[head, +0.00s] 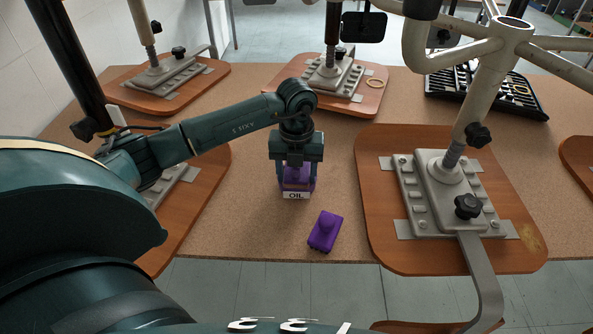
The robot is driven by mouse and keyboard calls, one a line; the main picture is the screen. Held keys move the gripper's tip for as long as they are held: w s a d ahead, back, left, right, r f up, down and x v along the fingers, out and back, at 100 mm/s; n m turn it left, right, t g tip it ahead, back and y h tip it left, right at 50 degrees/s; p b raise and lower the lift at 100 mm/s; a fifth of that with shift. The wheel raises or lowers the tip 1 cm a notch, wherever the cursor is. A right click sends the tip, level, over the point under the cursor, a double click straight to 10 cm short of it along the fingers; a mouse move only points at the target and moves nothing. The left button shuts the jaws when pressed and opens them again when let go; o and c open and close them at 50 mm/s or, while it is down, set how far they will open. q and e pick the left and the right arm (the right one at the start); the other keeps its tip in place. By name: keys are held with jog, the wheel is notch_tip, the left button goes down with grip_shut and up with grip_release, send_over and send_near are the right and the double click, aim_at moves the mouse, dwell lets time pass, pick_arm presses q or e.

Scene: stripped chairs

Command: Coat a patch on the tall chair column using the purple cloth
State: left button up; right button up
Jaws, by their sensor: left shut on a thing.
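My left gripper (297,162) points down over the middle of the board and is shut on a purple thing (297,174). That thing sits at a small container with a white OIL label (296,195); the fingers partly hide it, so I cannot tell whether it is the purple cloth or part of the container. A black column (70,60) at left runs out of the top of the picture; a pale column (480,90) stands at right. I cannot tell which is the tall one. My right gripper is not in view.
Wooden seat panels with metal plates lie around: front right (375,215), back left (120,92), back middle (285,75). A black tray (535,108) is at back right. A pale star base (512,35) overhangs at right.

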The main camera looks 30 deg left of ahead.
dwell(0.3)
pick_arm(q)
jog(key=shift+r+p, duration=2.7)
jog(key=shift+r, duration=0.8)
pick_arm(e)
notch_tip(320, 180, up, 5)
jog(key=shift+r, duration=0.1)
pick_arm(q)
jog(key=shift+d+r+m, duration=0.2)
jog(key=shift+d+m, duration=0.05)
jog(key=shift+m, duration=0.45)
jog(key=s+d+r+n+p, duration=0.1)
jog(key=s+d+r+n, duration=0.3)
jog(key=n, duration=1.1)
jog(key=s+d+r+n, duration=0.3)
jog(key=s+d+n, duration=0.1)
jog(key=n, duration=1.2)
jog(key=shift+s+d+r+n+p, duration=0.3)
jog(key=shift+d+r+p, duration=0.05)
jog(key=shift+d, duration=0.45)
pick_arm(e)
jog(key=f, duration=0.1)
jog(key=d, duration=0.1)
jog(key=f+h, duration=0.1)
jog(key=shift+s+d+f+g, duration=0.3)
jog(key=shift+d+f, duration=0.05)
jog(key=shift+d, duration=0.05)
